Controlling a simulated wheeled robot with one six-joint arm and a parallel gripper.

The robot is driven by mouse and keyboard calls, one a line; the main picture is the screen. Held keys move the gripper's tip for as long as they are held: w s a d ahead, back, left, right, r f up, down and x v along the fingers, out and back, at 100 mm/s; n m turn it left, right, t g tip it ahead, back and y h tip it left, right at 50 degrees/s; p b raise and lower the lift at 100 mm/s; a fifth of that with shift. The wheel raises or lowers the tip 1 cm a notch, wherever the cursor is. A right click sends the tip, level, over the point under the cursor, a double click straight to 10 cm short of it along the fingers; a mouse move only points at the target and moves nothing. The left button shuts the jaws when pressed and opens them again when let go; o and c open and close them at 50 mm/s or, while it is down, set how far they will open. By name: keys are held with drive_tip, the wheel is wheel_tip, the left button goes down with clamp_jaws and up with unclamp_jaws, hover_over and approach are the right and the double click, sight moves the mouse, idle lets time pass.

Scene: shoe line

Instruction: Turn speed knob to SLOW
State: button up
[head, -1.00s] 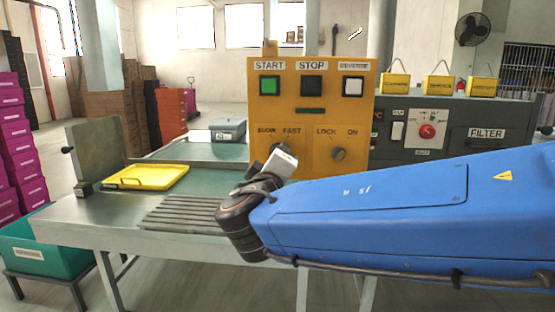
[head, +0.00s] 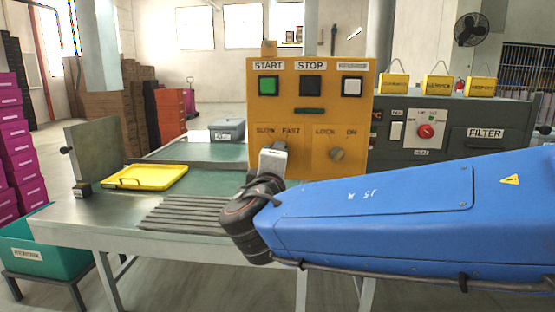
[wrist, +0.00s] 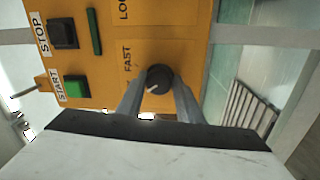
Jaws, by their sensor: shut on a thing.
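The yellow control panel (head: 310,115) carries SLOW (head: 265,132) and FAST (head: 291,132) labels above the speed knob. In the head view the knob is hidden behind my gripper (head: 272,158). In the wrist view the round dark speed knob (wrist: 158,79) sits between my two grey fingers, and my gripper (wrist: 158,92) is shut on it. The knob's white mark points to the lower left there, away from the FAST label (wrist: 127,60) and toward the SLOW side. The SLOW label is hidden in the wrist view.
The LOCK/ON knob (head: 337,154) is to the right on the same panel. START (head: 268,86) and STOP (head: 311,87) buttons and a white button (head: 351,87) are above. A yellow tray (head: 149,177) lies on the table to the left, near a ribbed strip (head: 187,213).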

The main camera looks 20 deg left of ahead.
drive_tip(key=shift+r, duration=0.25)
drive_tip(key=o, duration=0.8)
drive_tip(key=shift+o, duration=1.2)
drive_tip(key=shift+w+f, duration=0.1)
drive_tip(key=shift+f, duration=0.05)
drive_tip(key=v, duration=1.7)
drive_tip(key=shift+s, duration=0.2)
